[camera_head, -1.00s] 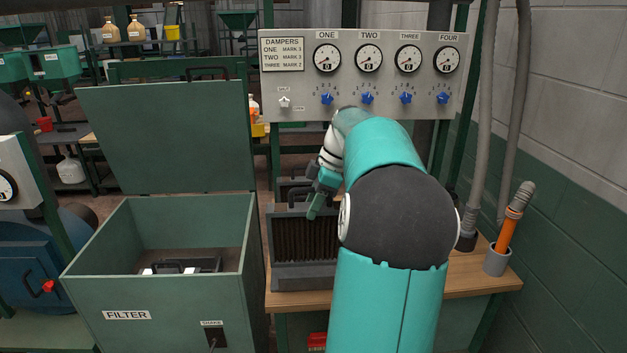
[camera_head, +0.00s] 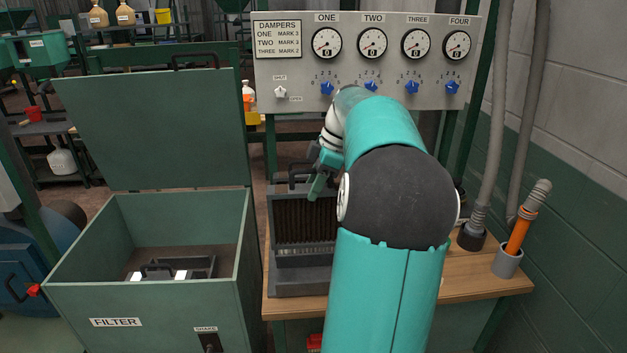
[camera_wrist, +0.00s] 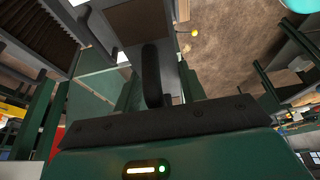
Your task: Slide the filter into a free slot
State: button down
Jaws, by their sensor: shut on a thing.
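My gripper (camera_head: 318,186) is shut at the black handle of a grey-framed filter with brown pleats (camera_head: 303,220). The filter stands upright above a dark grey holder (camera_head: 298,284) on the wooden bench, with a lighter ribbed strip between them. My arm hides its right side, and I cannot tell how far it sits inside a slot. In the wrist view a black handle (camera_wrist: 152,75) rises close to the jaws. A pleated face (camera_wrist: 40,35) shows at upper left. The fingertips' contact is not clear.
An open green box labelled FILTER (camera_head: 150,305) stands at left, lid raised, with a black-handled item (camera_head: 180,268) inside. A damper panel (camera_head: 365,60) with gauges and blue knobs is behind. An orange-handled tool (camera_head: 522,230) stands in a grey cup at the bench's right.

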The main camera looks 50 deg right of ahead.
aim_at(314, 205)
jog(key=shift+w+a+r, duration=0.1)
jog(key=shift+a, duration=0.3)
jog(key=shift+s+d, duration=0.1)
jog(key=shift+s, duration=0.2)
jog(key=shift+w+f, duration=0.2)
jog(key=shift+f, duration=0.75)
jog(key=shift+s+f, duration=0.1)
jog(key=shift+f, duration=1.85)
jog(key=shift+f, duration=0.15)
